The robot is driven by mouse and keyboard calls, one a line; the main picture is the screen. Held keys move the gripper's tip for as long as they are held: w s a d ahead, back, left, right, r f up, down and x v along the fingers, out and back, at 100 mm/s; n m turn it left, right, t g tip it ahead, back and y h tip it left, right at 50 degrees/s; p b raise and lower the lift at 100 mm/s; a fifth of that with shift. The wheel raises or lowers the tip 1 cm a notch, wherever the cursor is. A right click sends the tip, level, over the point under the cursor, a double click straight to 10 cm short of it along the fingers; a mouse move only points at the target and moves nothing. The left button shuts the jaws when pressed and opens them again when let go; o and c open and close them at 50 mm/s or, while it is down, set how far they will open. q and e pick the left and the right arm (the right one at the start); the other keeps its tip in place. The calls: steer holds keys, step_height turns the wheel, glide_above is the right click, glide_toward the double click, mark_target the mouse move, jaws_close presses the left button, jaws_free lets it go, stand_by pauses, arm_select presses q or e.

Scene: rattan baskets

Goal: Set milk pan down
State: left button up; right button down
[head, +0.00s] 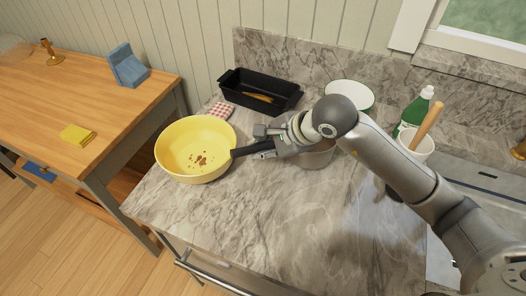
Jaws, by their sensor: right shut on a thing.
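The milk pan (188,151) looks like the yellow round pan with a black handle, at the left end of the marble counter (290,222). Brown bits lie on its inside bottom. My right gripper (266,147) is shut on the handle, to the right of the pan's bowl. The pan is about level, and its left side reaches the counter's left edge in the picture. I cannot tell whether its base touches the counter. My left gripper is not in view.
A black loaf tin (232,88), a checked cloth (221,109) and a white bowl (350,94) stand behind. A metal pot (318,158) is partly hidden under my right arm. A green bottle (414,110) stands right. The counter's front is clear. A wooden table (85,85) stands left.

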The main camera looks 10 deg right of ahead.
steer(key=f, duration=0.1)
steer(key=f+p, duration=0.1)
steer(key=shift+w+a+f, duration=0.1)
steer(key=shift+w+f, duration=0.15)
steer(key=shift+f, duration=0.5)
steer(key=c, duration=1.4)
jaws_free()
steer(key=shift+s, duration=0.1)
steer(key=shift+o, duration=0.2)
